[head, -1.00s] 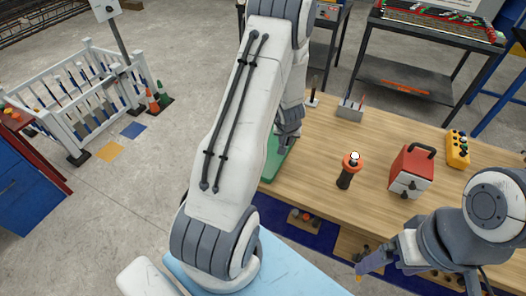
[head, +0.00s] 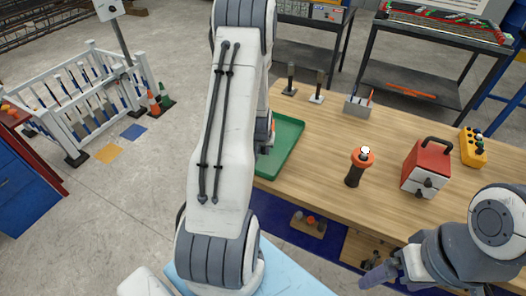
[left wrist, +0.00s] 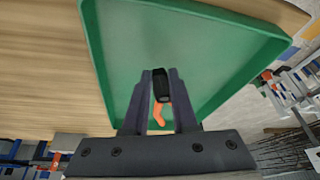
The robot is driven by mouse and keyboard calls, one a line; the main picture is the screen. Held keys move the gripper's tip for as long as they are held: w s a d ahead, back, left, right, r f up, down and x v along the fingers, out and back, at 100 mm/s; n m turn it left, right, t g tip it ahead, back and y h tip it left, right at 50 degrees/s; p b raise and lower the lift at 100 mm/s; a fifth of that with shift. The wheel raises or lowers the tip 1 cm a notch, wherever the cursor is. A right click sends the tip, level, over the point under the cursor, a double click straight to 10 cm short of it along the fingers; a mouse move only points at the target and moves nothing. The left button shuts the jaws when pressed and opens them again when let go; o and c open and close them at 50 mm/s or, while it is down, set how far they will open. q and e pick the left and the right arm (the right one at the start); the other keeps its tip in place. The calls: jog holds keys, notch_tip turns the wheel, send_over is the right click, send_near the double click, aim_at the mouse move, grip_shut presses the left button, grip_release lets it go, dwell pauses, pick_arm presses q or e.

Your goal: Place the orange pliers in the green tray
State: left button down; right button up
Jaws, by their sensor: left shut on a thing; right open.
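The green tray (head: 286,143) lies on the left end of the wooden table, partly hidden behind my left arm in the head view. Its floor and raised rim (left wrist: 95,50) fill much of the left wrist view. My left gripper (left wrist: 160,75) is shut on the orange pliers (left wrist: 159,110), whose black part shows between the fingertips. The pliers are seen against the tray floor; their height above it is unclear. In the head view the left gripper (head: 265,138) is mostly hidden by my arm. My right gripper (head: 375,275) is open and empty near the table's front edge.
On the table (head: 320,165) stand an orange-topped black cylinder (head: 357,168), a red and white box (head: 425,168), a yellow button box (head: 472,148) and a grey holder (head: 358,107). Two dark upright tools stand behind the tray.

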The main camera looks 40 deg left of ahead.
pick_arm(q)
jog(key=shift+f, duration=0.5)
jog(key=shift+f, duration=0.1)
jog(key=shift+f+b, duration=0.55)
jog(key=c, duration=0.7)
grip_release()
